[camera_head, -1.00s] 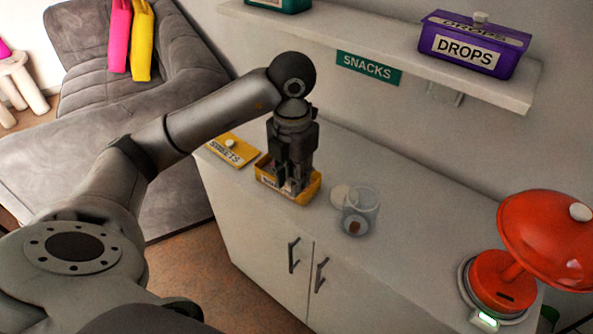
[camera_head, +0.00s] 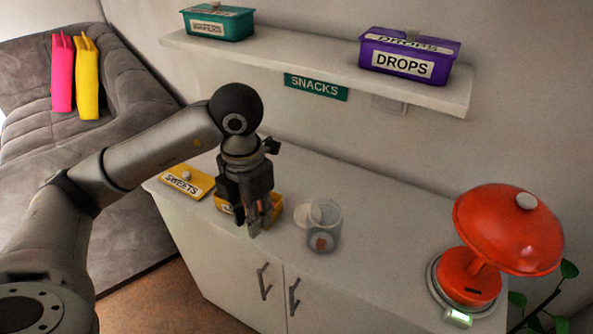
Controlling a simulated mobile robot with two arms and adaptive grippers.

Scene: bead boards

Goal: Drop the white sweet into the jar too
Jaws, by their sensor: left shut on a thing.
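The clear glass jar (camera_head: 335,226) stands open on the white cabinet, with a brown sweet (camera_head: 321,243) at its bottom. My left gripper (camera_head: 256,230) points down, left of the jar and apart from it, in front of the yellow sweets box (camera_head: 279,207). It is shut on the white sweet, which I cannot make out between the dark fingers. The gripper hides most of the box and what lies in it. My right gripper is not in view.
A pale round lid (camera_head: 301,215) lies beside the jar. The yellow SWEETS lid (camera_head: 187,182) lies further left. A red lamp (camera_head: 508,230) stands at the right. Above, a shelf (camera_head: 300,68) holds a teal box (camera_head: 217,23) and a purple DROPS box (camera_head: 405,66).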

